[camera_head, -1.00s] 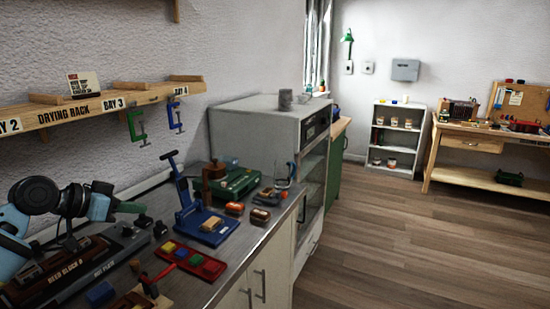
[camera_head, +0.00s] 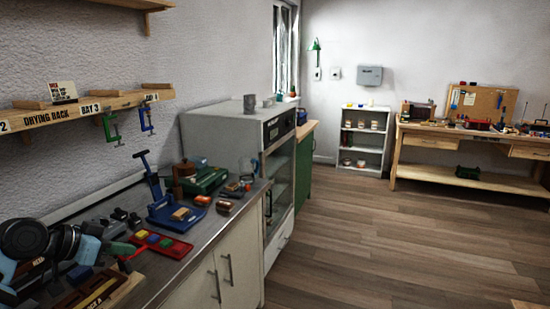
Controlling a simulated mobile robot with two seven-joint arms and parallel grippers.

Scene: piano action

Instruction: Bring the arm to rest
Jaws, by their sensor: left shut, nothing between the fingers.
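My left arm comes in at the lower left, with black joints and light-blue links. My left gripper (camera_head: 124,249) shows small beside the red tray (camera_head: 163,245), over the near end of the bench. Its fingers are shut, with nothing seen between them. Whether it touches anything below cannot be told. My right gripper is out of the picture.
The metal bench (camera_head: 150,283) carries a blue press (camera_head: 163,207), a green machine (camera_head: 206,179) and small blocks. A drying rack shelf (camera_head: 70,111) hangs above, with a green clamp (camera_head: 110,128) and a blue clamp. A grey oven cabinet (camera_head: 224,130) stands beyond.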

